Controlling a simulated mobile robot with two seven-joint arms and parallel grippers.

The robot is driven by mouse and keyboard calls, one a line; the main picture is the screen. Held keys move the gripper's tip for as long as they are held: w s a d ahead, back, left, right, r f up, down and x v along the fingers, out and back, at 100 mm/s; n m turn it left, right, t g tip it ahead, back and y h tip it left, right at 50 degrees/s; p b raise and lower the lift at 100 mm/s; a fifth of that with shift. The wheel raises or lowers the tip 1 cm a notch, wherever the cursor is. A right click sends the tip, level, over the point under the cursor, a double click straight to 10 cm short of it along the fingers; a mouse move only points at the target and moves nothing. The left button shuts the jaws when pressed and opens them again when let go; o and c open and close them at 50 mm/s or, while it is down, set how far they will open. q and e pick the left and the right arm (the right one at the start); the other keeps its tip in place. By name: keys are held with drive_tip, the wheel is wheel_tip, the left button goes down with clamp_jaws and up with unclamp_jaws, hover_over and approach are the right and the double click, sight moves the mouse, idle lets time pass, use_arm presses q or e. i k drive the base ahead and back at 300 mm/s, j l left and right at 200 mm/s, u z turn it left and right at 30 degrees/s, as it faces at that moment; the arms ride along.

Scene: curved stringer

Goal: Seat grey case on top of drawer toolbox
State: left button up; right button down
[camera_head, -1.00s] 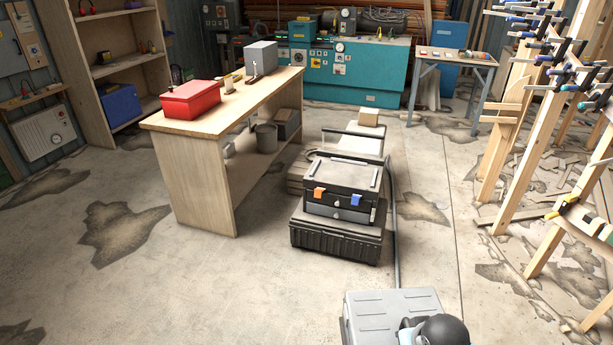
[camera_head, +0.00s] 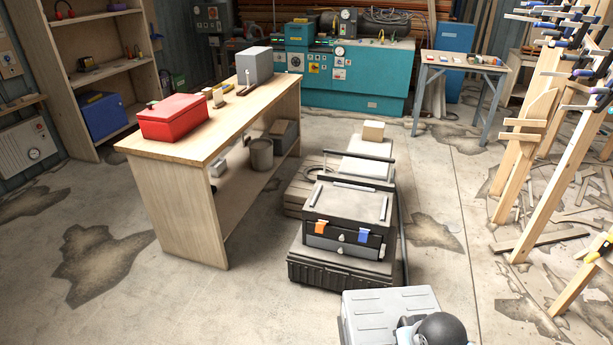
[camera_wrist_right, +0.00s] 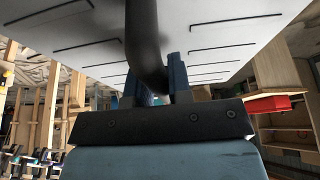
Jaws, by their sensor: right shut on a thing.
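The grey case (camera_head: 388,305) is at the bottom of the head view, in front of the drawer toolbox and apart from it. In the right wrist view its pale ribbed face (camera_wrist_right: 215,45) fills the top. My right gripper (camera_wrist_right: 163,82) is shut on the case's dark handle (camera_wrist_right: 142,30). In the head view my right arm covers this grip. The drawer toolbox (camera_head: 342,242) is dark with a grey lid, one orange and one blue latch, and drawers in front. Its top looks bare. My left gripper is in neither view.
The toolbox stands on a black ribbed base (camera_head: 338,274). A cart with a small box (camera_head: 373,131) is behind it. A wooden bench (camera_head: 190,205) with a red box (camera_head: 180,117) stands left. Wooden racks with clamps (camera_head: 530,150) stand right. Floor between is open.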

sight(350, 202)
drive_tip(key=i, duration=1.95)
drive_tip(key=i+j+z, duration=0.2)
drive_tip(key=i, duration=0.9)
drive_tip(key=l, duration=0.1)
